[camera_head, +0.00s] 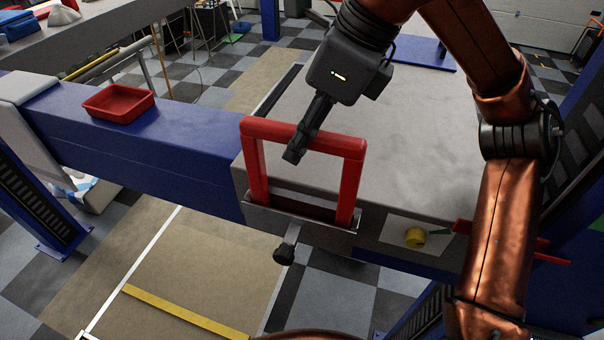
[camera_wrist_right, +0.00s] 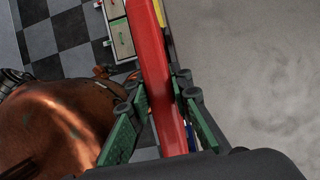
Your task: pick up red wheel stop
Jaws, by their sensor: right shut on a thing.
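The red wheel stop (camera_head: 349,173) is an upright, frame-like bar with two legs in the head view. Its legs go down into a grey metal holder (camera_head: 290,223) at the front edge of the grey platform. My right gripper (camera_head: 296,150) comes from above and is shut on the top bar of the wheel stop. In the right wrist view, the red bar (camera_wrist_right: 160,60) runs between the two green-padded fingers of my right gripper (camera_wrist_right: 163,108). The lower leg ends are hidden in the holder. My left gripper is not in view.
The grey platform (camera_head: 410,155) lies behind the wheel stop. A red tray (camera_head: 119,103) stands on the blue beam (camera_head: 170,150) to the left.

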